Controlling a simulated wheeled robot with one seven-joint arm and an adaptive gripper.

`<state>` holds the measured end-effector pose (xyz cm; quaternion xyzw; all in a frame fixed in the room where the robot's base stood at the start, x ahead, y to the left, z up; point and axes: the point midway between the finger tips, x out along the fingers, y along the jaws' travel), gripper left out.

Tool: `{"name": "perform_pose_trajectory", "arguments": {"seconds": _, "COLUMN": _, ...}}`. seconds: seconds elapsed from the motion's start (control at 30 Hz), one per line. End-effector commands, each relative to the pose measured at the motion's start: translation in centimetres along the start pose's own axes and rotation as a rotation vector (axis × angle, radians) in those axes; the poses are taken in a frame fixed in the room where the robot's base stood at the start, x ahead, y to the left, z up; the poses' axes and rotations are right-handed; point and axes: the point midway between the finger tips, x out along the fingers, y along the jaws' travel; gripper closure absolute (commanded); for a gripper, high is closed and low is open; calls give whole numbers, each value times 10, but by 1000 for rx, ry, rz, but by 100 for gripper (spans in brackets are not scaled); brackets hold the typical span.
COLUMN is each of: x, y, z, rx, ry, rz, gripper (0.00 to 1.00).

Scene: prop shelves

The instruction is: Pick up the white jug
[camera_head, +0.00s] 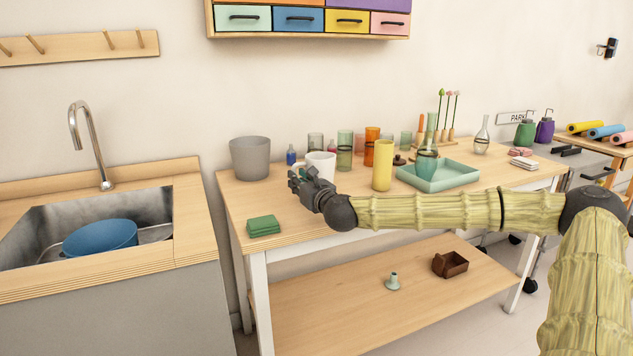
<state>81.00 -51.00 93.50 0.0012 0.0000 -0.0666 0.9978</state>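The white jug (324,160) stands on the wooden table, toward its back left. Its upper body and a handle on its left show; its lower part is hidden behind my gripper. My gripper (299,180) is in front of the jug and a little to its left, above the tabletop, with its dark fingers pointing left. It overlaps the jug in the picture; I cannot tell whether they touch. The fingers are small and dark, so whether they are open or shut is not clear.
A grey pot (250,159) stands left of the jug, and a small blue bottle (291,155) beside it. A yellow cylinder (383,165) and several glasses stand to the right. A folded green cloth (263,226) lies at the front left. A teal tray (455,178) is further right.

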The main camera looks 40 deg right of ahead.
Motion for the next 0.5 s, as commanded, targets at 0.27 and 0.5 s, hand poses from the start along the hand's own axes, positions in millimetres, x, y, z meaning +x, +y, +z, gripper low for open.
{"name": "perform_pose_trajectory", "arguments": {"seconds": 0.27, "x": 30, "y": 0, "z": 2, "rx": -3, "ry": 1, "rz": 1, "gripper": 78}}
{"name": "perform_pose_trajectory", "arguments": {"seconds": 0.5, "x": 34, "y": 0, "z": 2, "rx": -1, "ry": 0, "rz": 1, "gripper": 78}}
